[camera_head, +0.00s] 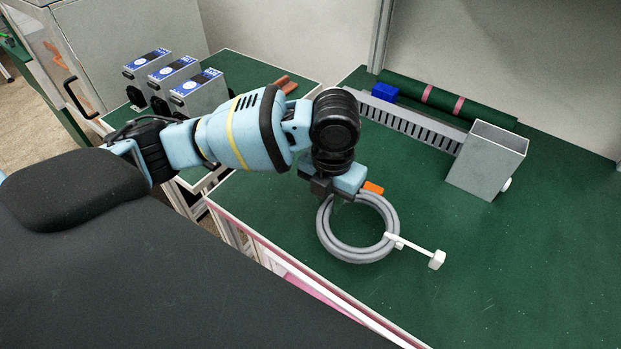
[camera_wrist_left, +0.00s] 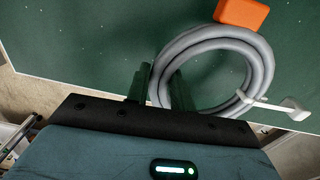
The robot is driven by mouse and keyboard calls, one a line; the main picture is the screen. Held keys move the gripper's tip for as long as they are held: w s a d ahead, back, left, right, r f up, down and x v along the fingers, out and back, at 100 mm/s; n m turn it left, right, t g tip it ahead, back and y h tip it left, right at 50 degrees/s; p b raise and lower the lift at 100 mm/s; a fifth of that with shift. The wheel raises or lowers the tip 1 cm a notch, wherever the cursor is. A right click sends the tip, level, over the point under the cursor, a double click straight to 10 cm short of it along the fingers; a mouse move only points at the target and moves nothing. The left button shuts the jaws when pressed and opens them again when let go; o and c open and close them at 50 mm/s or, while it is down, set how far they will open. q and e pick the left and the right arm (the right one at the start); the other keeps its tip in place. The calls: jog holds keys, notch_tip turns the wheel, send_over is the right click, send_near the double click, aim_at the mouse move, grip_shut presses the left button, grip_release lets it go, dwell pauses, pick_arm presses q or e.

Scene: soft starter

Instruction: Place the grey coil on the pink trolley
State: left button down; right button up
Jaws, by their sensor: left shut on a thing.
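The grey coil (camera_head: 352,254) is a ring of several cable turns at the front of the green table, with a white tie and tag (camera_head: 437,260) on its right side. My left gripper (camera_head: 334,196) is over the coil's upper left. In the left wrist view the two fingers (camera_wrist_left: 160,74) are on either side of the coil's left strands, shut on the coil (camera_wrist_left: 262,65). I cannot tell whether the coil is touching the table. A pink surface (camera_head: 322,296), perhaps the pink trolley, shows only as a strip below the table's front edge. My right gripper is not in view.
A small orange block (camera_head: 373,187) lies beside the coil. A grey open box (camera_head: 488,160), slotted duct (camera_head: 412,124), blue block (camera_head: 384,92) and green roll (camera_head: 450,104) are at the back. Several blue-topped units (camera_head: 198,92) stand at left. The table's right side is clear.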

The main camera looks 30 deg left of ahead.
pick_arm(q)
jog(key=shift+s+d+r, duration=0.1)
jog(key=shift+s+d, duration=0.25)
jog(key=shift+d, duration=0.4)
jog(key=shift+s+d+r, duration=0.1)
jog(key=shift+s+d, duration=0.2)
jog(key=shift+d, duration=0.45)
